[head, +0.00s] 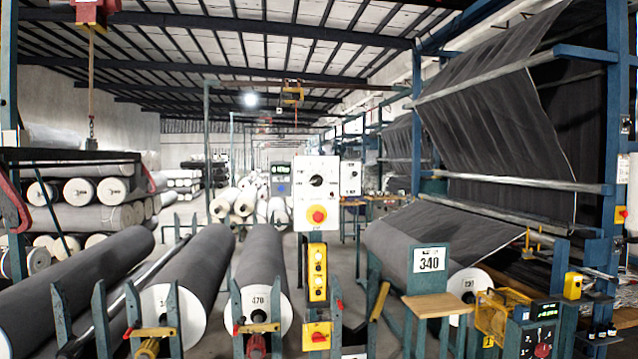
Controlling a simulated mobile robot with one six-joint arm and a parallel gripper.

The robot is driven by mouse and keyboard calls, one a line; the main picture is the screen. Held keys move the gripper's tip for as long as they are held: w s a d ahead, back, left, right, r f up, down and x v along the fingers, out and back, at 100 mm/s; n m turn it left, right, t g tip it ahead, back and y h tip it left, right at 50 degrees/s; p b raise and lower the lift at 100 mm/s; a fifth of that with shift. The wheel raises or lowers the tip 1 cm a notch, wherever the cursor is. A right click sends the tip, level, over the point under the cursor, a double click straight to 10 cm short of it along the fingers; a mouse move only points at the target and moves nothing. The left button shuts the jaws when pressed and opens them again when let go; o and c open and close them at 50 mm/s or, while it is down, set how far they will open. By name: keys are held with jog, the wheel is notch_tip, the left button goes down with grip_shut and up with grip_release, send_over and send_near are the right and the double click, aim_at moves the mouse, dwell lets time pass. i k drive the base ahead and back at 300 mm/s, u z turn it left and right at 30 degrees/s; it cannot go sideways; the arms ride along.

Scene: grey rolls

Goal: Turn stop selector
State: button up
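A white control panel (302,193) stands upright near the middle of the head view. It carries a round black selector knob (316,180) with marks around it and a red mushroom button (317,215) on a yellow ring below. Under it hangs a yellow box (317,272) with several round pale buttons. Lower still is a yellow box with a red knob (318,337). No label shows which of these is the stop selector, and the knobs' exact settings are too small to read. My gripper is not in view.
Large grey rolls (200,265) on blue-green stands lie left of the panel. A wooden-topped stand (437,305) with a "340" sign (429,259) is on the right, near a yellow basket (500,312). A hoist hook (91,140) hangs at left. Little floor shows between the stands.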

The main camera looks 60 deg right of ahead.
aim_at(316, 181)
jog(key=z, duration=0.45)
jog(key=i, duration=0.9)
jog(key=z, duration=0.45)
